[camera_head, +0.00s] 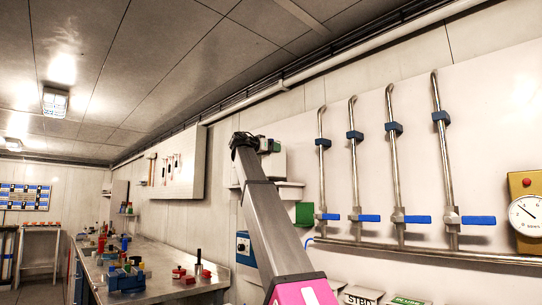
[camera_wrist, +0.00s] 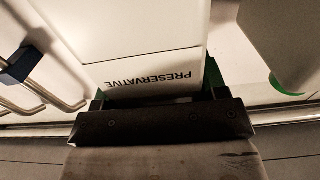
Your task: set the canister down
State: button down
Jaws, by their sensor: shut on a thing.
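The canister (camera_wrist: 130,45) is a white box-like body with the word PRESERVATIVE, upside down in the wrist view. My gripper (camera_wrist: 158,105) is shut on it, with dark jaw parts at both sides of its near end. The canister's far end runs out of the top of that view. In the head view my arm reaches up to the wall, and my gripper end (camera_head: 262,144) is small and dark there. A pale block shows beside and behind it; I cannot tell how much of that is the canister. No support under the canister can be made out.
Several steel pipes with blue valve handles (camera_head: 368,218) stand on the right wall, near a yellow gauge panel (camera_head: 525,205). A green block (camera_head: 304,213) is below a white ledge (camera_head: 289,191). The left workbench (camera_head: 150,255) carries tools and fittings.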

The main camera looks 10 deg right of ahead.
jog(key=shift+f, duration=1.05)
jog(key=shift+c, duration=0.8)
grip_release()
jog(key=shift+f, duration=0.15)
jog(key=v, duration=1.2)
